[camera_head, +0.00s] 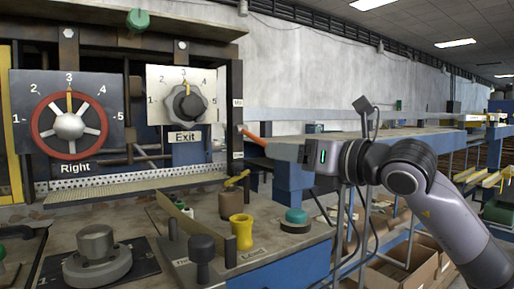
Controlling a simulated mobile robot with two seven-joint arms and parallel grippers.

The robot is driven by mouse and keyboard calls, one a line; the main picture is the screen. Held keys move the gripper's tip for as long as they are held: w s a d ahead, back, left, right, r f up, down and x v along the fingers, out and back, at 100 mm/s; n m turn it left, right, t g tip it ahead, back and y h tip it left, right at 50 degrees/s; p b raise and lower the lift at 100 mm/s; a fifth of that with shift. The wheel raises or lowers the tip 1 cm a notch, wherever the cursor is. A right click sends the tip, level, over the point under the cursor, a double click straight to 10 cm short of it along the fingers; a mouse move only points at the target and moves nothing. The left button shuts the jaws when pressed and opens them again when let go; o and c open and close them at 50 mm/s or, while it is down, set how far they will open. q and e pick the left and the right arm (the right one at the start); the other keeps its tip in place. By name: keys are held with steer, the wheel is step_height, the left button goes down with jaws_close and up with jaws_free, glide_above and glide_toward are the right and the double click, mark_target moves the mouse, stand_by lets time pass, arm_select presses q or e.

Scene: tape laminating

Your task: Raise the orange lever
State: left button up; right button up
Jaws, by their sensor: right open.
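The orange lever (253,138) sticks out from the right edge of the machine panel, beside the Exit dial, and slopes down to the right. My right gripper (277,152) comes in from the right, with its fingers pointing left at the lever's outer end. It is open. The lever's tip is close to or overlapping the fingertips, and I cannot tell whether they touch. My left gripper is not in view.
A red-rimmed wheel (69,126) marked Right and a grey Exit dial (186,104) sit on the panel. Below are a yellow knob (241,231), a dark knob (202,250) and a teal button (296,217). Cardboard boxes (405,262) stand lower right.

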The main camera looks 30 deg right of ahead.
mark_target(257, 140)
steer(key=shift+p+x, duration=0.85)
steer(key=shift+x, duration=2.2)
steer(key=shift+r, duration=0.1)
jaws_close()
